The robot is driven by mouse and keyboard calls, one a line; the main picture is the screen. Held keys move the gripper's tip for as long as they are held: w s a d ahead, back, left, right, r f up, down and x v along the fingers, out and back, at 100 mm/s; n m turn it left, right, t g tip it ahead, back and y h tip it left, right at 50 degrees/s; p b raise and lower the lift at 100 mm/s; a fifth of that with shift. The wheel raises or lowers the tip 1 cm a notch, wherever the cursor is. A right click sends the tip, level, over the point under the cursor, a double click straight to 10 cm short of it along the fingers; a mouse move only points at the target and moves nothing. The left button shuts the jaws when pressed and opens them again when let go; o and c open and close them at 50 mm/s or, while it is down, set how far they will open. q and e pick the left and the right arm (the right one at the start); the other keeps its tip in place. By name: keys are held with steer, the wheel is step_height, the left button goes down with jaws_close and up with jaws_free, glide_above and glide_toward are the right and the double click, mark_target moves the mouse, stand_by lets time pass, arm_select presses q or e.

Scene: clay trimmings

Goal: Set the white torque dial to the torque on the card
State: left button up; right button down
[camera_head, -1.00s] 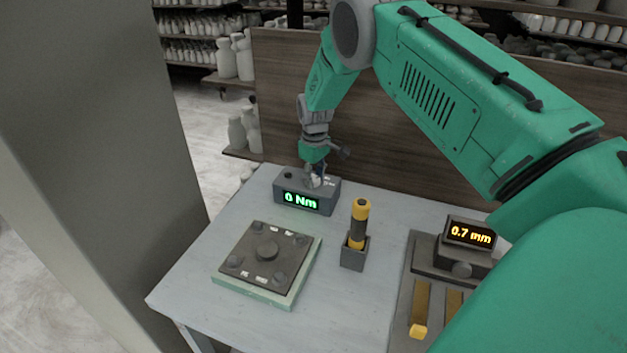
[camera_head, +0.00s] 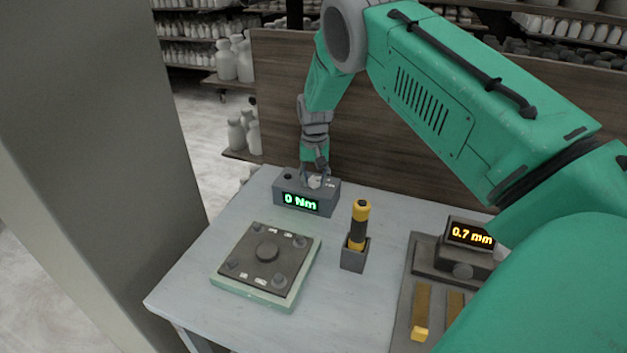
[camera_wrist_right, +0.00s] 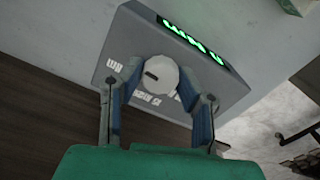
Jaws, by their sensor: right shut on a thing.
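The grey torque box (camera_head: 320,196) stands at the back of the table, and its green display (camera_head: 301,202) reads 0 Nm. The white torque dial (camera_wrist_right: 158,75) sits on the box's top in the right wrist view, with a dark mark on its face and printed markings around it. My right gripper (camera_head: 314,180) is over the box in the head view. In the wrist view, its two fingers (camera_wrist_right: 160,95) stand on either side of the dial and are shut on it. I cannot make out a torque card. My left gripper is not in view.
A square plate with bolts (camera_head: 262,262) lies at the front left. A yellow and black screwdriver (camera_head: 359,225) stands in a small holder (camera_head: 353,256). A gauge reading 0.7 mm (camera_head: 468,236) stands at the right. A wooden panel (camera_head: 400,150) rises behind the table.

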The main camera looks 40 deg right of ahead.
mark_target(314, 178)
steer(key=shift+w+d+r+m, duration=0.1)
steer(key=shift+w+r+m, duration=0.05)
steer(key=shift+m, duration=0.95)
steer(key=shift+w+d+r+m, duration=0.1)
steer(key=shift+m, duration=1)
steer(key=shift+a, duration=0.1)
steer(key=c, duration=1.4)
jaws_free()
steer(key=shift+o, duration=1.1)
steer(key=shift+s+f, duration=0.1)
steer(key=shift+f, duration=0.05)
step_height(314, 178, up, 12)
